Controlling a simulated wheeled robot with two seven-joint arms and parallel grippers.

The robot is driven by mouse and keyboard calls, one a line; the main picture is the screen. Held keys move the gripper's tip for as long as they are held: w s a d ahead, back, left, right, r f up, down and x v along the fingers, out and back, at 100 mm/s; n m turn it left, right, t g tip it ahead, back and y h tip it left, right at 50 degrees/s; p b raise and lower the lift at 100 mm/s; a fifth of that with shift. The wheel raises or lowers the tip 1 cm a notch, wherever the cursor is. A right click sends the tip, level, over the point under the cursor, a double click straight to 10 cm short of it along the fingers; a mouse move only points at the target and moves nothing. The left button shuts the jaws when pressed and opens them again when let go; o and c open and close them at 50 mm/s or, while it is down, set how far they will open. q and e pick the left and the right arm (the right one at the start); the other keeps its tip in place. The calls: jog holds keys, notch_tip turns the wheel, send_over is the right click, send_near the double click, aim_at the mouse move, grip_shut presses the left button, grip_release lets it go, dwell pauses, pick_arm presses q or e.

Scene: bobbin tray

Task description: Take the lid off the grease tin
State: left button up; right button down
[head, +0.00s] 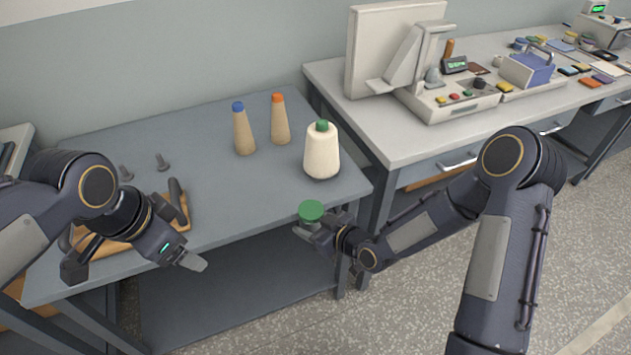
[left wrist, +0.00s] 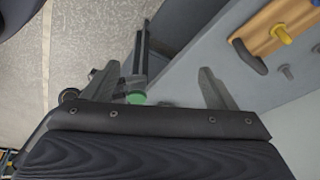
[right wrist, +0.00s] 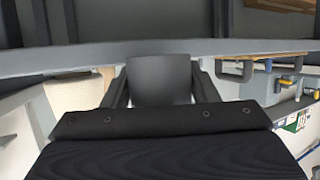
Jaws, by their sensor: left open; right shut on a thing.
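The grease tin is a small grey tin with a green lid (head: 311,211). My right gripper (head: 312,229) is shut on the tin's body, holding it upright in the air off the table's front right edge. The lid is on top and clear of the fingers. In the right wrist view the grey tin body (right wrist: 160,80) fills the space between the fingers. My left gripper (head: 182,262) is open and empty near the table's front edge, to the left of the tin. In the left wrist view the green lid (left wrist: 136,98) shows beyond the open fingers (left wrist: 157,88).
The grey-blue table (head: 215,200) holds a white cone with a green top (head: 321,155), a blue-topped cone (head: 243,132) and an orange-topped cone (head: 280,122). A wooden tray (head: 117,247) lies behind my left gripper. A second bench (head: 385,130) stands at right.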

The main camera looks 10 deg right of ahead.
pick_arm(q)
jog(key=w+d+m+g+y, duration=0.1)
jog(key=w+d+m, duration=0.6)
jog(key=w, duration=0.1)
jog(key=m+g+y, duration=0.1)
jog(key=m+g, duration=0.1)
jog(key=m, duration=1)
send_over(315, 209)
notch_tip(315, 209, down, 8)
jog(key=shift+r, duration=0.25)
notch_tip(315, 209, down, 7)
jog(key=shift+r, duration=0.1)
